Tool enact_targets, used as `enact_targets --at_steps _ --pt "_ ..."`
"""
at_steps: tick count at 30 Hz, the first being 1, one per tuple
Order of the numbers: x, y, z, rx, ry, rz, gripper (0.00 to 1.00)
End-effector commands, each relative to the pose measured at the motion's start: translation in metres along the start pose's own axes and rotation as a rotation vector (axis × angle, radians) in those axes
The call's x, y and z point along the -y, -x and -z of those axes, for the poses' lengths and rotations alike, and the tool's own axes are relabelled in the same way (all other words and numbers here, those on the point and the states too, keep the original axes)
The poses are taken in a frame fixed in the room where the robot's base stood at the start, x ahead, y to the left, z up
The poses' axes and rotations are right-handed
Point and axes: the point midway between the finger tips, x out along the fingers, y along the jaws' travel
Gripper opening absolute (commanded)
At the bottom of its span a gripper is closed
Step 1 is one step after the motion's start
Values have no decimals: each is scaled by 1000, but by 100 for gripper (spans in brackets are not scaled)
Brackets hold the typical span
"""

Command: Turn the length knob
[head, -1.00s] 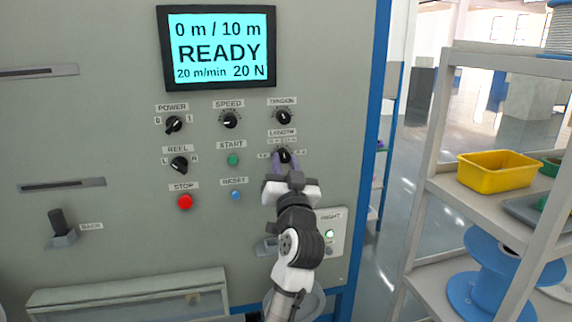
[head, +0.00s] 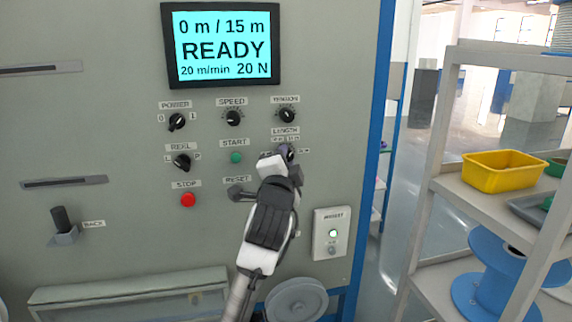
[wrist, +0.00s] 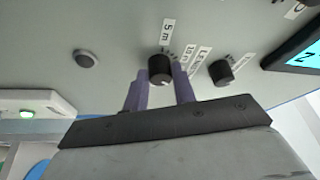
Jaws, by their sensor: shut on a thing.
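The length knob (wrist: 161,69) is a small round black knob on the grey machine panel. It sits between the two purple fingers of my gripper (wrist: 162,77) in the wrist view, and the gripper is shut on it. In the head view my gripper (head: 287,154) is at the knob under the LENGTH label and hides most of it. The display (head: 222,46) reads 0 m / 15 m, READY, 20 m/min, 20 N.
The tension knob (head: 287,115) is just above, and it shows beside my gripper in the wrist view (wrist: 221,73). The speed knob (head: 233,118), green start button (head: 236,157) and red stop button (head: 188,200) are near. A shelf with a yellow bin (head: 503,172) stands right.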

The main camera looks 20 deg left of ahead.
Motion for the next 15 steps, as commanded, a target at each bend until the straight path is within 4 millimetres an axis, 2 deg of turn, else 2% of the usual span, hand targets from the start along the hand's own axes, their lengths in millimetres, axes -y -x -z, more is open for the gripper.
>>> enact_targets --at_steps 15 --pt "6 -1 1 1 -456 -189 4"
